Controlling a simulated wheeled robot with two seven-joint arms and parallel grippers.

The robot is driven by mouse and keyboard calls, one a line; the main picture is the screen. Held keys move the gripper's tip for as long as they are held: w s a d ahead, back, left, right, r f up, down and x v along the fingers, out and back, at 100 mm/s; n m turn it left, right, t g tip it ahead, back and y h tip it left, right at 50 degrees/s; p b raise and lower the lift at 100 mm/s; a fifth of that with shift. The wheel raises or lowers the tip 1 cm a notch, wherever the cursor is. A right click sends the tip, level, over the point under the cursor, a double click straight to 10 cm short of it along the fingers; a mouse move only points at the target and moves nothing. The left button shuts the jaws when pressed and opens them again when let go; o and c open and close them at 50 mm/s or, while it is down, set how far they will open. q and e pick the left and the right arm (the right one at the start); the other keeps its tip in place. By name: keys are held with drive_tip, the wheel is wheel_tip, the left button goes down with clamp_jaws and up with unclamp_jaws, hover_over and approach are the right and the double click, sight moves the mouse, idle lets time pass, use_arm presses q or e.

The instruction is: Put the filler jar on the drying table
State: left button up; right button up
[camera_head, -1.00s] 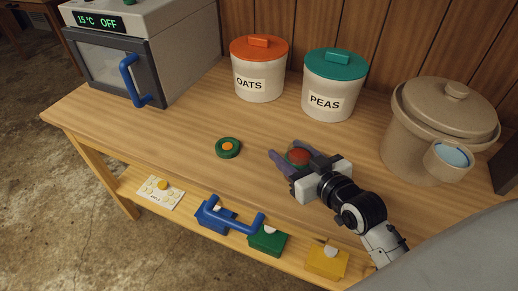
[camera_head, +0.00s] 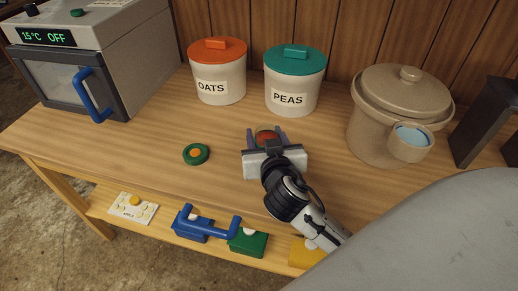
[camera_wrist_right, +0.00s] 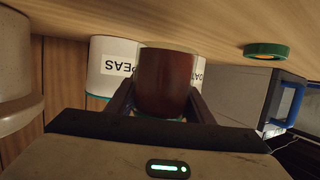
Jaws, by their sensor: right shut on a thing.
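My right gripper (camera_head: 266,139) is above the wooden table (camera_head: 150,145), its fingers pointing toward the back wall. It is shut on a dark red-brown jar (camera_wrist_right: 165,80), whose red top (camera_head: 265,135) shows between the fingers in the head view. In the right wrist view, which is upside down, the jar's base seems clear of the tabletop. I cannot read a label on it. My left gripper is not in view. Nothing in view is marked as a drying table.
OATS (camera_head: 218,75) and PEAS (camera_head: 294,82) canisters stand behind the gripper. A lidded beige pot (camera_head: 375,130) is at right, an oven (camera_head: 110,60) at left. A green ring with an orange centre (camera_head: 196,154) lies on the table. Coloured items, including a green block (camera_head: 250,243), sit below.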

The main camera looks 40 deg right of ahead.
wheel_tip(320, 180, down, 4)
drive_tip(key=shift+f+b, duration=0.15)
drive_tip(key=shift+b, duration=0.15)
drive_tip(key=o, duration=1.5)
drive_tip(key=b+v, duration=0.1)
drive_tip(key=v, duration=1)
drive_tip(key=shift+f, duration=0.1)
drive_tip(key=shift+s+a+r, duration=0.2)
drive_tip(key=shift+s+r, duration=0.1)
drive_tip(key=shift+s, duration=0.15)
